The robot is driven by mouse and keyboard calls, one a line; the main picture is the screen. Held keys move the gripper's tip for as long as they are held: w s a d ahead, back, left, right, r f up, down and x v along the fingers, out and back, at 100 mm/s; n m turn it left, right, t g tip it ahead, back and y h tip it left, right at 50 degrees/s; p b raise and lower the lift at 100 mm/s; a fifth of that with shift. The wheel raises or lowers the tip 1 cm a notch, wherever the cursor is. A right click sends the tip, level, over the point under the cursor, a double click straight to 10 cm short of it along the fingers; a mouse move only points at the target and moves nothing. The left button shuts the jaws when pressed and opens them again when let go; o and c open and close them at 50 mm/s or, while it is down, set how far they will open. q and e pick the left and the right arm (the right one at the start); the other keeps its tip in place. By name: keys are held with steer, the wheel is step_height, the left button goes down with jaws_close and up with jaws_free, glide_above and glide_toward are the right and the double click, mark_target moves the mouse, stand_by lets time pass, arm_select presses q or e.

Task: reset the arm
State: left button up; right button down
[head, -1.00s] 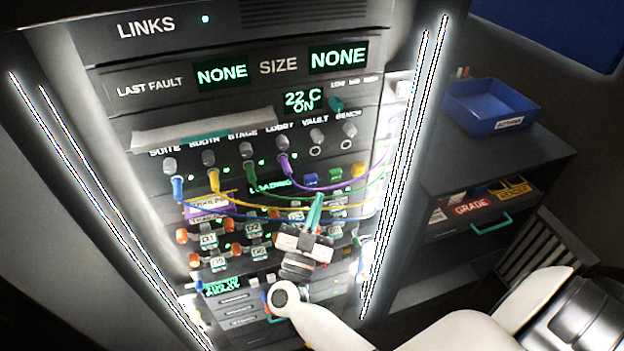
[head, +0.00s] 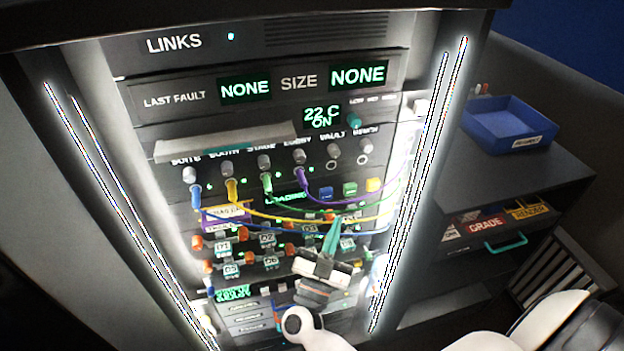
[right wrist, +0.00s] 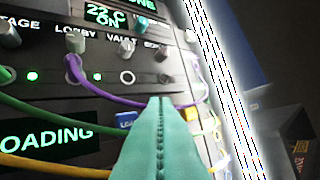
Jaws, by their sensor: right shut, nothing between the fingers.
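My right gripper (head: 333,238) is in front of the rack panel (head: 290,60), at its lower right. Its teal fingers are pressed together with nothing between them. My right arm (head: 305,330) comes in from the bottom right and hides part of the lower panel. My left gripper is not in view.
Blue, yellow, green and purple cables hang from the jack row across the panel. Small coloured buttons (head: 350,189) sit right of them. A lit strip (head: 410,190) edges the rack's right side. A blue tray (head: 510,125) stands on a dark cabinet (head: 565,175) at right.

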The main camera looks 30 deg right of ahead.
steer(key=w+a+f+n+t+y+b, duration=0.1)
steer(key=a+f+n+t+y, duration=0.15)
steer(key=f+n+y, duration=0.6)
steer(key=w+a+f+n+t+y+b, duration=0.15)
steer(key=a+f+n+y, duration=0.35)
steer(key=f, duration=0.6)
steer(key=s+a+f+n+g+y, duration=0.1)
steer(key=s+f+g+y, duration=0.25)
steer(key=f, duration=0.55)
steer(key=s+a+f+n+g+y, duration=0.15)
steer(key=s+f, duration=0.25)
steer(key=f, duration=0.5)
steer(key=s+d+f+g+y+b, duration=0.15)
steer(key=s+f+g, duration=0.45)
steer(key=s+f, duration=0.7)
steer(key=s+d+f+g, duration=0.2)
steer(key=s+f+g, duration=0.1)
steer(key=s, duration=0.6)
steer(key=s+d+f+g+h, duration=0.1)
steer(key=s+d+f+g, duration=0.2)
steer(key=s, duration=0.6)
steer(key=shift+d+f+m+g+h+b, duration=0.3)
steer(key=shift+f+m+g+b, duration=0.15)
steer(key=shift+f, duration=0.25)
steer(key=shift+a, duration=0.1)
